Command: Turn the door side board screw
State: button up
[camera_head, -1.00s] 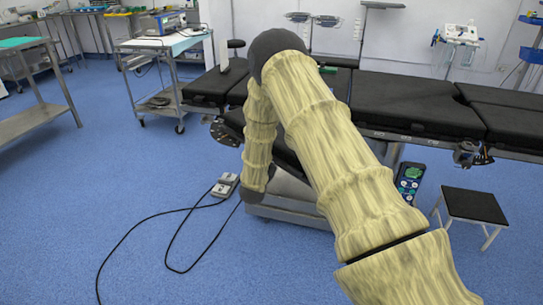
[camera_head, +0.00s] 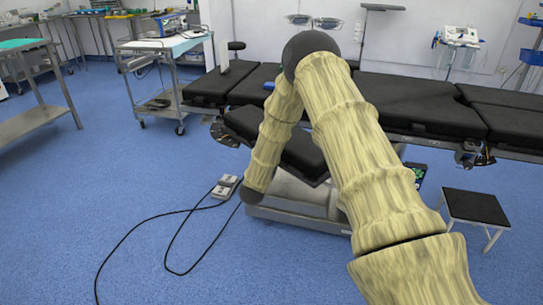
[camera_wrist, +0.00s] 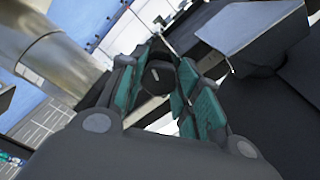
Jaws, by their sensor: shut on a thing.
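My gripper (camera_wrist: 161,66) shows in the wrist view, its two teal-padded fingers closed around a dark round knob, which looks like the side board screw (camera_wrist: 156,82). The knob has a small pale mark and sits between the fingers. In the head view my arm covers the gripper and the screw. The black operating table (camera_head: 415,104) stands behind my arm, and its lower black section (camera_head: 300,153) shows to the left of my upper link.
A footswitch (camera_head: 225,187) with a black cable lies on the blue floor. A black-topped stool (camera_head: 475,207) stands at the right and a wheeled trolley (camera_head: 160,46) at the back left. A metal column (camera_wrist: 55,65) is close in the wrist view.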

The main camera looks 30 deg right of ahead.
jog(key=shift+f, duration=0.1)
jog(key=o, duration=1)
jog(key=shift+o, duration=0.2)
jog(key=v, duration=1.2)
